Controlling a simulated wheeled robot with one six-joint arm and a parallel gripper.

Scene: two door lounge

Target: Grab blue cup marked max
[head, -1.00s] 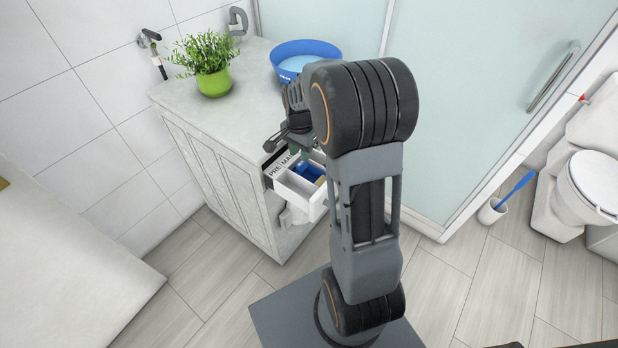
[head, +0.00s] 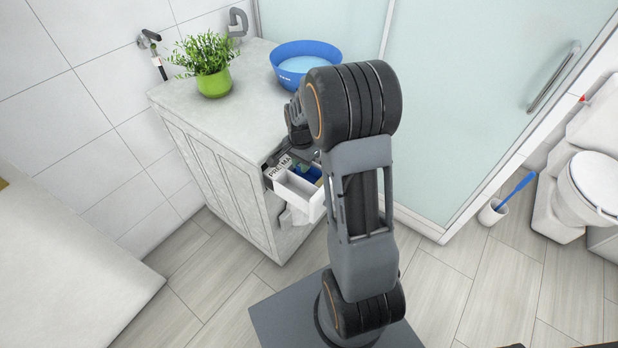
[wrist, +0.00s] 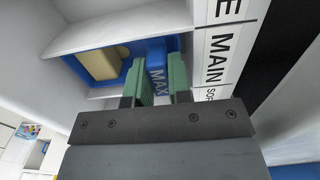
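The blue cup marked MAX (wrist: 158,78) is in a drawer compartment in the wrist view. Part of its lettering shows between my green fingertips, and the fingers hide its sides. My gripper (wrist: 163,78) has its fingers parted at the cup; whether either finger touches it is not clear. In the head view my gripper is mostly hidden behind my arm, and only a little blue (head: 309,174) shows inside the open white drawer (head: 298,197).
A tan block (wrist: 100,62) lies beside the cup over a blue surface. The drawer's white label strip (wrist: 216,70) is close to my right finger. The counter above holds a potted plant (head: 212,80) and a blue basin (head: 306,50). A glass shower panel (head: 470,100) stands to the right.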

